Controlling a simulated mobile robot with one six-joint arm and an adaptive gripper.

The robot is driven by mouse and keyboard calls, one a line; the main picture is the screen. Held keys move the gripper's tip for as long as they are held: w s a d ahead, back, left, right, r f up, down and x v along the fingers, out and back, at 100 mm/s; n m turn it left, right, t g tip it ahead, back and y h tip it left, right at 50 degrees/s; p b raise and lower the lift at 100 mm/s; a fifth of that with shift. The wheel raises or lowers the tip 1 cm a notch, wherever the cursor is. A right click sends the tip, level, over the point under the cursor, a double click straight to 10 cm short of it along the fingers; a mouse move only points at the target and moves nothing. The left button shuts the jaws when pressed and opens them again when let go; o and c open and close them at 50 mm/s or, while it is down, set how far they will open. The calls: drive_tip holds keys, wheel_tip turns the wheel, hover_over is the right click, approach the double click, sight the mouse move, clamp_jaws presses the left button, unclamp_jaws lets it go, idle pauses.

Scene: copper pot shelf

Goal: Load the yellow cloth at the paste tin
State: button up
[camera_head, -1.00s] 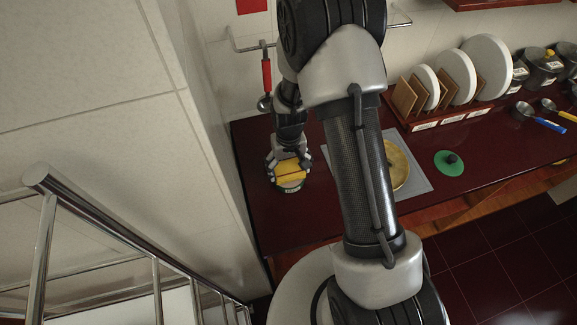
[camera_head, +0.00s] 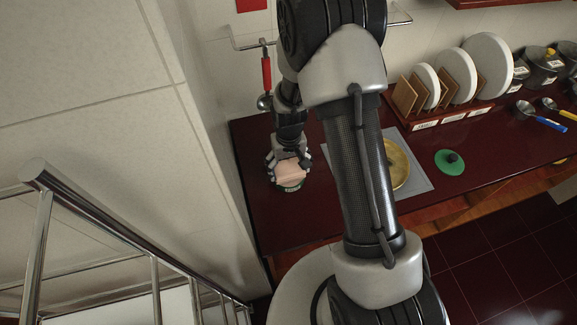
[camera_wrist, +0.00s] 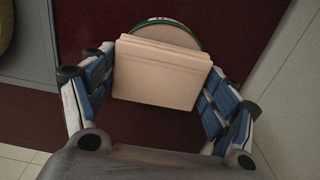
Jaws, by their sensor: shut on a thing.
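My gripper (camera_head: 289,163) is at the left end of the dark red counter, its fingers shut on the cloth (camera_head: 290,173). The cloth is a folded pad that now looks pale pink, not yellow. In the wrist view the cloth (camera_wrist: 162,72) sits between the two blue-padded fingers (camera_wrist: 160,88). The round paste tin (camera_wrist: 168,32) with a green rim shows just beyond the cloth, which hides part of it. In the head view only a sliver of the tin (camera_head: 291,188) shows under the cloth. I cannot tell whether cloth and tin touch.
A brass-coloured round piece (camera_head: 397,165) lies on a grey mat (camera_head: 422,184), partly behind my arm. A green disc with a black knob (camera_head: 449,161) lies to its right. A plate rack (camera_head: 452,108) and pots (camera_head: 541,68) stand at the back right. A wall is close on the left.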

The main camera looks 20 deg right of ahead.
sight(288, 167)
drive_tip(key=shift+s, duration=0.1)
idle(0.5)
drive_tip(key=shift+r+p, duration=2.4)
drive_tip(key=shift+r, duration=1.1)
drive_tip(key=shift+b, duration=0.9)
